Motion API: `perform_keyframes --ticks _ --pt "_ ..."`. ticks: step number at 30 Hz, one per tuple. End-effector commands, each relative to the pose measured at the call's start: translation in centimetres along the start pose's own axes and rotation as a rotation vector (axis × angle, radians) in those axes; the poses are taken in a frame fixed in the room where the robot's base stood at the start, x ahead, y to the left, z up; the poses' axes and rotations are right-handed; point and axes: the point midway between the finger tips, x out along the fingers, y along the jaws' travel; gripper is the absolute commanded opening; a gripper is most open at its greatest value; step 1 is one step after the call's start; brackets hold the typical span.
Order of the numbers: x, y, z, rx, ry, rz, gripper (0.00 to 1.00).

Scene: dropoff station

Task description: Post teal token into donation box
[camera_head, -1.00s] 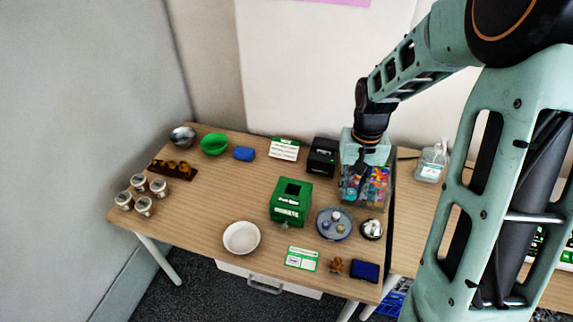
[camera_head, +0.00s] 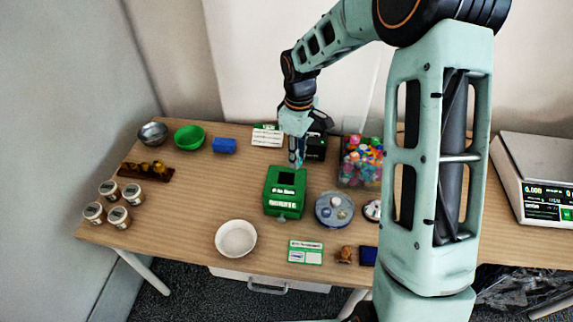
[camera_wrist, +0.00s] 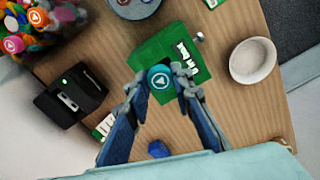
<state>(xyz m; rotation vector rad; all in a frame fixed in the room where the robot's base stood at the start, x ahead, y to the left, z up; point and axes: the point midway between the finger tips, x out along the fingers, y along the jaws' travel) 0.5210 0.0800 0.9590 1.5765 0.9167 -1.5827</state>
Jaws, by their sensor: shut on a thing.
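The teal token (camera_wrist: 160,77), a round disc with a pale triangle mark, is pinched between the fingertips of my gripper (camera_wrist: 160,82) in the wrist view. My gripper also shows in the head view (camera_head: 297,158), pointing down just behind and above the donation box. The donation box (camera_head: 284,205) is green with white lettering and a dark opening in its top. In the wrist view the box (camera_wrist: 155,48) lies beneath the token and fingers, which cover part of it. The token is too small to make out in the head view.
A clear bin of colourful tokens (camera_head: 361,162) stands right of the box. A blue-grey round tray (camera_head: 334,209) sits close to the box's right side. A black device (camera_head: 316,147) is behind, a white bowl (camera_head: 236,239) in front.

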Motion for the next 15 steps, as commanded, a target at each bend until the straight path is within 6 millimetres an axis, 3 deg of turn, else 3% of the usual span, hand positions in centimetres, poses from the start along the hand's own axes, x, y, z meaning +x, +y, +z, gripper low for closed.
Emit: perform_keyframes --ticks 1,6,15 --pt "1.2 0.0 -0.9 -0.07 0.002 0.0 0.12" --pt "2.4 0.2 -2.6 -0.25 0.003 0.001 0.12" --pt "3.1 0.2 -3.4 -0.331 0.003 0.001 0.12"
